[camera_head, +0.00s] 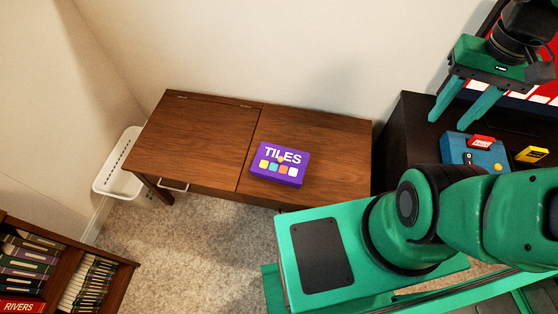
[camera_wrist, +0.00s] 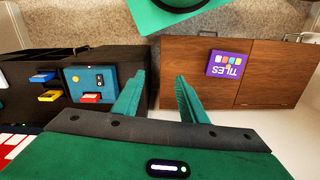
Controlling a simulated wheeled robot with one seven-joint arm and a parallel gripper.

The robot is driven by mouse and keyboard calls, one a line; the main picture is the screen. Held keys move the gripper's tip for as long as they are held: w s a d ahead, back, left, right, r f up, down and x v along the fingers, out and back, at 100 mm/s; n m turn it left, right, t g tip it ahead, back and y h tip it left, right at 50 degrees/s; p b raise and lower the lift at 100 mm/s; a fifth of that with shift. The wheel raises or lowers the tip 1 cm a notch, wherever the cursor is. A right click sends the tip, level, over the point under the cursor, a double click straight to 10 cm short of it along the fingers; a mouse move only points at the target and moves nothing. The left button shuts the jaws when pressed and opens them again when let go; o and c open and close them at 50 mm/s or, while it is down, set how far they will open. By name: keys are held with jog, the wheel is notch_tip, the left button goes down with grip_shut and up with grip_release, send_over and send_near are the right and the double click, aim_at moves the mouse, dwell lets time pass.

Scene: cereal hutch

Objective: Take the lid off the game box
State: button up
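The purple game box (camera_head: 279,164), marked TILES with a row of colored squares, lies on the right half of the wooden desk (camera_head: 200,140). In the wrist view the box (camera_wrist: 229,64) shows upside down, beyond and right of my fingers. My gripper (camera_head: 448,112) is raised at the upper right over the dark cabinet, well away from the box. In the wrist view its two fingers (camera_wrist: 155,90) are spread apart with nothing between them.
The dark cabinet (camera_head: 408,130) beside the desk holds a blue box (camera_head: 475,156) with red and yellow pieces around it. A white bin (camera_head: 118,165) stands left of the desk. A bookshelf (camera_head: 60,265) is at lower left. The desk around the game box is clear.

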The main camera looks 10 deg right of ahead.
jog(key=w+a+f+n, duration=0.1)
jog(key=w+f+n, duration=0.3)
jog(key=w+n, duration=0.45)
jog(key=n+y, duration=0.2)
jog(key=n, duration=1.7)
send_over(280, 158)
jog(key=shift+g, duration=0.3)
jog(key=f, duration=3.3)
jog(key=shift+w+d+f, duration=0.1)
jog(key=shift+d+f, duration=0.2)
jog(key=shift+d, duration=0.1)
jog(key=shift+a+f, duration=0.2)
jog(key=shift+f, duration=2.9)
jog(key=shift+c, duration=0.6)
grip_shut()
